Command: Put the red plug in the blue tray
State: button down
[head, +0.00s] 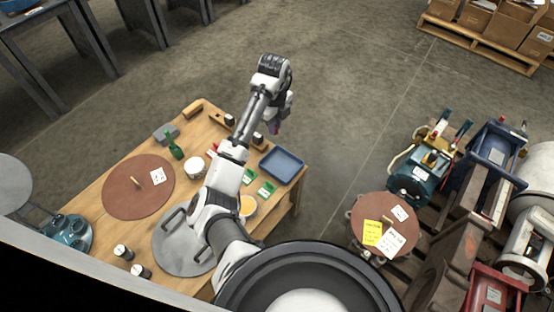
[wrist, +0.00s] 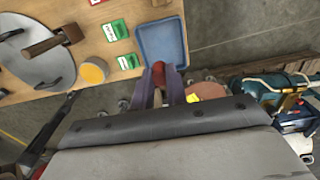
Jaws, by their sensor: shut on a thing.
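The blue tray (head: 281,164) lies at the right end of the wooden table; its visible floor looks empty. It also shows in the wrist view (wrist: 163,45), just beyond my fingertips. My gripper (head: 275,127) is in the air past the table's far edge, above and beyond the tray in the head view. In the wrist view my gripper's purple fingers (wrist: 159,82) are shut on the red plug (wrist: 158,67), whose rounded end shows between the tips.
Machinery (head: 432,160) stands right of the table, across bare floor.

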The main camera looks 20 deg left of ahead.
notch_tip(320, 180, down, 16)
jog(key=shift+r, duration=0.1)
dwell(0.4)
jog(key=c, duration=1.4)
grip_release()
notch_tip(320, 180, up, 12)
jog(key=shift+r, duration=0.1)
